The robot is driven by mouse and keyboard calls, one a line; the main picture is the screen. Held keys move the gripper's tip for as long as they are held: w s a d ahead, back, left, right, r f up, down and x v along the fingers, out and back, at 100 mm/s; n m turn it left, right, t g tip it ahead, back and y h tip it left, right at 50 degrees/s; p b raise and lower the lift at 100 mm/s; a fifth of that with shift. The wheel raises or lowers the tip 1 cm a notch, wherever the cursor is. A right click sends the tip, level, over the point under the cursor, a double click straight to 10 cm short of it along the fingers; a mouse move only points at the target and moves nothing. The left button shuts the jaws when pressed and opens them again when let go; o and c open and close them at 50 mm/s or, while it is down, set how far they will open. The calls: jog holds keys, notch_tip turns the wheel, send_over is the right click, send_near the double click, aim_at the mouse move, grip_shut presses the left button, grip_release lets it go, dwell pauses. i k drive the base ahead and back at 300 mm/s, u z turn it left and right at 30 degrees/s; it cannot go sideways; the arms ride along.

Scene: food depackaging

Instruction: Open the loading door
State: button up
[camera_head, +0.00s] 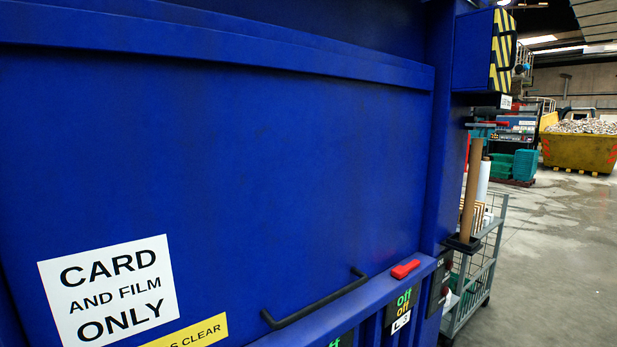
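A large blue panel that looks like the loading door (230,165) fills the left and middle of the view and appears shut. A white sign (110,292) on its lower left reads "CARD AND FILM ONLY". A black bar handle (315,300) runs along its lower right edge. A red lever or latch (405,269) sits on the blue ledge just right of the handle. My gripper is not in view.
Small panels with green "off" lettering (404,300) sit below the ledge. A grey wire trolley (475,275) with upright cardboard tubes (471,190) stands right of the blue machine. Open concrete floor (555,270) lies farther right, with a yellow skip (580,152) behind.

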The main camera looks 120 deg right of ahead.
aim_at(172, 175)
jog(key=u, duration=0.45)
jog(key=k, duration=0.1)
jog(key=z, duration=4.8)
